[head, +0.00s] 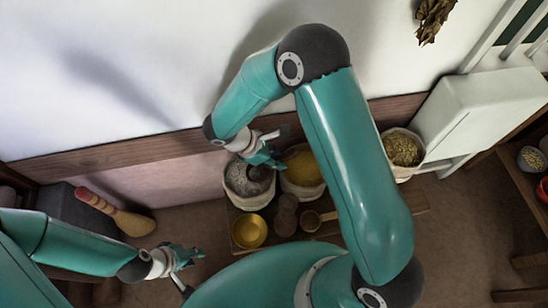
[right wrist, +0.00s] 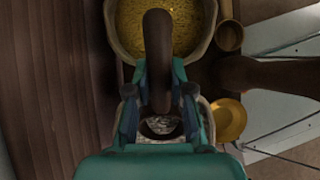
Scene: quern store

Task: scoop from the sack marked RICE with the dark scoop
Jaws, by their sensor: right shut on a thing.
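A sack with whitish grain (head: 240,187) stands on a low wooden board; no marking shows on it. My right gripper (head: 265,160) is over this sack, shut on the dark scoop (head: 258,173). In the right wrist view, the scoop's thick brown handle (right wrist: 157,45) rises between the fingers. Its bowl (right wrist: 160,126) is down at the whitish grain, mostly hidden by my gripper; how deep it sits I cannot tell. My left gripper (head: 186,260) is empty at lower left, with its fingers apart.
A sack of yellow grain (head: 304,168) stands right beside it, and another grain sack (head: 403,150) further right. In front are a golden bowl (head: 249,231), a dark turned wooden piece (head: 286,215) and a wooden scoop (head: 311,220). The wall is close behind.

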